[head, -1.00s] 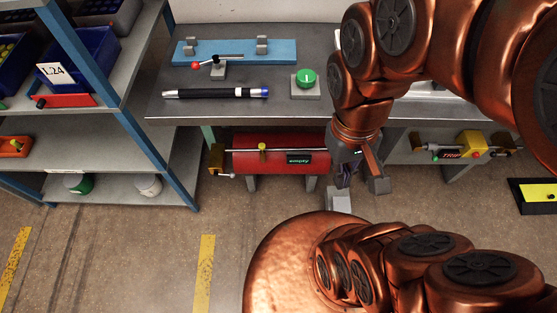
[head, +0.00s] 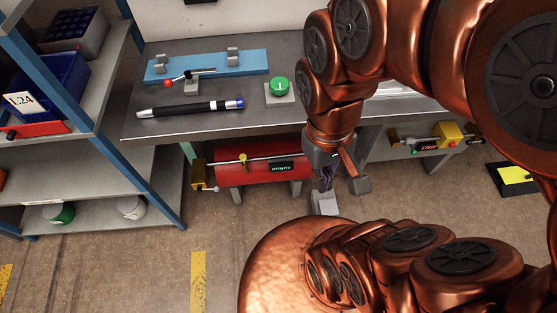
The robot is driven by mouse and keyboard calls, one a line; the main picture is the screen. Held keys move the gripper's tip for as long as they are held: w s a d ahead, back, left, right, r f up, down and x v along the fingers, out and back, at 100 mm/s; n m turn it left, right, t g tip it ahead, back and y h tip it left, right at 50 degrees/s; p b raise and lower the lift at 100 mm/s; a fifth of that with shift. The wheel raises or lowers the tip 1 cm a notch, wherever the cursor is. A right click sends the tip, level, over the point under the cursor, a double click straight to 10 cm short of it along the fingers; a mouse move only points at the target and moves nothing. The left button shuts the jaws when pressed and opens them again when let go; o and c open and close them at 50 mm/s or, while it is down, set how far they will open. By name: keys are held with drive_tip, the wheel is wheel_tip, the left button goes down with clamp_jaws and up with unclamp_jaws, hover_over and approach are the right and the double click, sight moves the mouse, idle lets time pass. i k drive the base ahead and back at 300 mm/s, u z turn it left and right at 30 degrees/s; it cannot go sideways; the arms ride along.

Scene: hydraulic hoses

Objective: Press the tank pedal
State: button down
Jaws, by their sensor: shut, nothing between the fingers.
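The red tank (head: 228,171) with a small dark display reading "empty" (head: 282,167) is under the workbench, on short grey legs. My gripper (head: 325,183) points down just right of the tank, in front of the bench. Its fingers are shut and empty, though small and dark in the picture. A light grey block-like piece (head: 325,203) is low beneath the fingertips. It may be the tank pedal, but its shape is partly hidden. I cannot tell whether the fingertips touch it.
The workbench (head: 200,125) holds a green button (head: 280,86), a blue plate (head: 207,66) with a red-knobbed lever, and a black cylinder (head: 190,107). A shelf rack (head: 95,155) stands left. A yellow-topped black floor plate (head: 515,175) lies right. Floor is open at lower left.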

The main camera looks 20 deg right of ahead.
sight(329, 207)
drive_tip(key=u, duration=0.4)
drive_tip(key=k, duration=0.95)
drive_tip(key=z, duration=0.4)
